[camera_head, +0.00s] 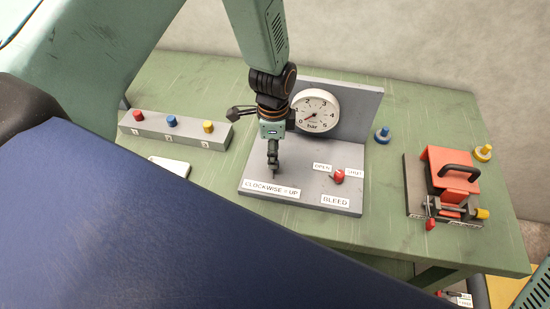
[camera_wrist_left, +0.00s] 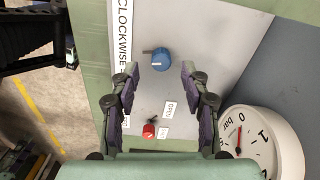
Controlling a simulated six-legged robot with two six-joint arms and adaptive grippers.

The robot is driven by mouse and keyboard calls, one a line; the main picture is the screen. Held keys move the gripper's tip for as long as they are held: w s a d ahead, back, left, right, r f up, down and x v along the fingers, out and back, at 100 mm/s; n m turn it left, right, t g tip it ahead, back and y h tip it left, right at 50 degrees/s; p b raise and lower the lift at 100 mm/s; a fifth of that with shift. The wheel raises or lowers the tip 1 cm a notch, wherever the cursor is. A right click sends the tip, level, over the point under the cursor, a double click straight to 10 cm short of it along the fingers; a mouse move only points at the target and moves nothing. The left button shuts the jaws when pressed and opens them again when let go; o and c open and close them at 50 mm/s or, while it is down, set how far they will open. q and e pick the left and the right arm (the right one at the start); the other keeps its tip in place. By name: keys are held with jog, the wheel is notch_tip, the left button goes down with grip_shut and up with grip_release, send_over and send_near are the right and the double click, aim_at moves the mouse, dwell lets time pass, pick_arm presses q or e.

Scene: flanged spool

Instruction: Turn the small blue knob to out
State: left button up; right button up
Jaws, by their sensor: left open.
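A blue knob (camera_wrist_left: 160,60) with a dark pointer bar stands on the grey panel (camera_wrist_left: 195,30) beside the label beginning "CLOCKWISE" (camera_wrist_left: 125,35). My left gripper (camera_wrist_left: 160,72) is open above it, one finger on each side in the left wrist view; I cannot tell whether they touch it. In the head view my left gripper (camera_head: 272,168) points down over the panel and hides this knob. A blue knob (camera_head: 172,121) also sits on the grey box, and a blue piece (camera_head: 382,135) on the bench. No "out" mark is readable. My right gripper is not in view.
The pressure gauge (camera_head: 316,111) stands close behind my left gripper. A red bleed knob (camera_head: 338,176) with "OPEN" and "SHUT" labels is on the panel's right. The grey box (camera_head: 150,129) is left; a red handled unit (camera_head: 452,168) is right.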

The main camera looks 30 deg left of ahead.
pick_arm(q)
notch_tip(320, 180, down, 4)
jog(key=shift+w+d+r, duration=0.1)
jog(key=shift+r, duration=0.05)
jog(key=shift+f, duration=0.55)
jog(key=shift+r, duration=0.1)
jog(key=shift+c, duration=0.6)
jog(key=c, duration=0.4)
grip_shut()
